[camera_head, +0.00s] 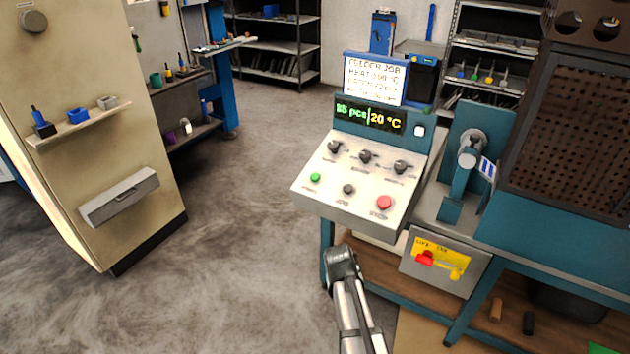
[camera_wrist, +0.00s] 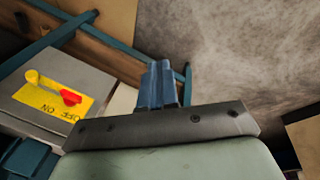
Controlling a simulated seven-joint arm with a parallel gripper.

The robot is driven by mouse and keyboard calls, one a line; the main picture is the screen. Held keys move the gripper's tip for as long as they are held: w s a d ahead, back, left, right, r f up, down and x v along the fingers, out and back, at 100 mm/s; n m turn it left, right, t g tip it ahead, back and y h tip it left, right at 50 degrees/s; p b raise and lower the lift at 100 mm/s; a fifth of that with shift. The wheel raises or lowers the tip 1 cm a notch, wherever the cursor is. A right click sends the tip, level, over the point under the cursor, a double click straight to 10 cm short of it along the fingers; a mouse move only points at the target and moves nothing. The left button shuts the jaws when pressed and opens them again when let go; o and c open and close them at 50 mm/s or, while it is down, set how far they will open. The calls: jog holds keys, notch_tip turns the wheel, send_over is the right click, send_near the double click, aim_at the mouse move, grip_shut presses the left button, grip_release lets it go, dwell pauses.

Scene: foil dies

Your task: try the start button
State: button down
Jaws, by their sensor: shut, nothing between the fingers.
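The green button (camera_head: 315,177), which I take for the start button, sits at the left of the front row on the sloped control panel (camera_head: 326,203). A dark button (camera_head: 348,189) and a red button (camera_head: 384,203) are to its right. Above them are several dark knobs and a display (camera_head: 370,118) reading "15 pcs" or similar and "20 °C". In the wrist view my gripper (camera_wrist: 161,68) has its blue fingers together, with nothing between them. In the head view my arm is below the panel's front edge, apart from the buttons; the fingertips are not clear there.
A machine with a perforated guard (camera_head: 570,125) stands right. A beige cabinet (camera_head: 90,160) stands left. Open floor lies between.

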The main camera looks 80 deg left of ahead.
jog(key=s+a+r+n+t+y, duration=0.1)
jog(key=s+a+r, duration=0.7)
jog(key=a+r, duration=0.3)
jog(key=m+t, duration=0.4)
jog(key=t, duration=0.2)
send_near(315, 178)
notch_tip(315, 178, up, 3)
jog(key=a, duration=0.1)
jog(key=shift+w+d+r+m+t+h, duration=0.15)
jog(key=shift+w+d+r+m+t, duration=0.3)
jog(key=shift+m, duration=0.65)
jog(key=shift+w+r+m+t+h, duration=0.1)
jog(key=shift+w+r+m+t, duration=0.2)
jog(key=shift+w+r+m, duration=0.6)
jog(key=shift+w+d+r+m+t+h, duration=0.15)
jog(key=shift+w+d+m+t, duration=0.2)
jog(key=shift+m, duration=0.95)
jog(key=shift+w+a, duration=0.1)
jog(key=shift+f, duration=0.2)
jog(key=shift+w+a+f, duration=0.3)
jog(key=shift+f, duration=1.05)
jog(key=shift+w+a+f, duration=0.35)
jog(key=shift+f, duration=0.95)
jog(key=shift+w+a+f, duration=0.3)
jog(key=shift+f, duration=1.05)
jog(key=shift+f, duration=0.15)
